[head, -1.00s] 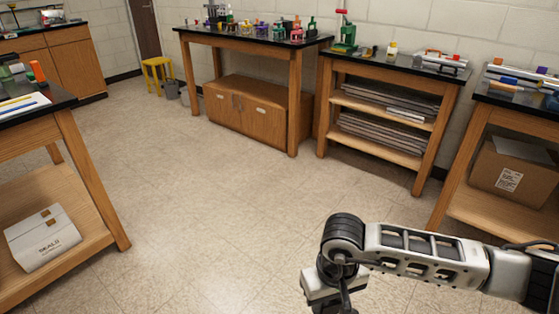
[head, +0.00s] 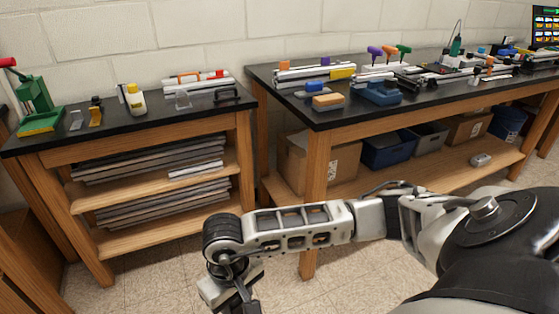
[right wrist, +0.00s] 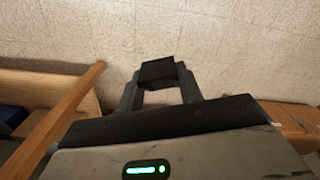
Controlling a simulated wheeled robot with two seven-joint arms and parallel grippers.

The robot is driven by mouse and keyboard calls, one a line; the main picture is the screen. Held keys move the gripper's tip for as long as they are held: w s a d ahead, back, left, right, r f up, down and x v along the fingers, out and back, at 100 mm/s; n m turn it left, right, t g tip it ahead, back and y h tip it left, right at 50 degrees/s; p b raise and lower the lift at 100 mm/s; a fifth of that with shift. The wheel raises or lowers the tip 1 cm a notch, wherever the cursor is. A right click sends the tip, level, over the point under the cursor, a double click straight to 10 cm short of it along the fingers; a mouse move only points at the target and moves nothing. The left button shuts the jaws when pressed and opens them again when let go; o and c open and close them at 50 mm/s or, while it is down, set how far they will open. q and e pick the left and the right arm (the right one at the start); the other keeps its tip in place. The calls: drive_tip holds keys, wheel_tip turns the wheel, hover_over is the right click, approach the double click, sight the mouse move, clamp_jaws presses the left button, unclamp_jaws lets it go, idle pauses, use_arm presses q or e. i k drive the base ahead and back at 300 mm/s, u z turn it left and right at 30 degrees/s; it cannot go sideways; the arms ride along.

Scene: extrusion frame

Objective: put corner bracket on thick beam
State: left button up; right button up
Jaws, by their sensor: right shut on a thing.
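My right gripper (right wrist: 159,88) is shut on a small black piece (right wrist: 158,71) above the floor; its shape is too dark to say surely that it is the corner bracket. In the head view my right gripper (head: 238,300) hangs low, in front of the benches and partly cut off by the lower edge. Pale metal beams (head: 315,74) lie on the right bench; I cannot tell which is the thick beam. My left gripper is not in view.
The right bench (head: 318,120) carries tools, clamps and blue blocks, with boxes and bins on its shelf. The left bench (head: 150,125) holds a green press (head: 38,105), a glue bottle (head: 135,100) and a black handle (head: 227,94). A gap separates the benches.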

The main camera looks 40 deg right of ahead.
sight(306, 68)
drive_tip(key=z, duration=0.6)
drive_tip(key=i, duration=1.55)
drive_tip(key=z, duration=0.85)
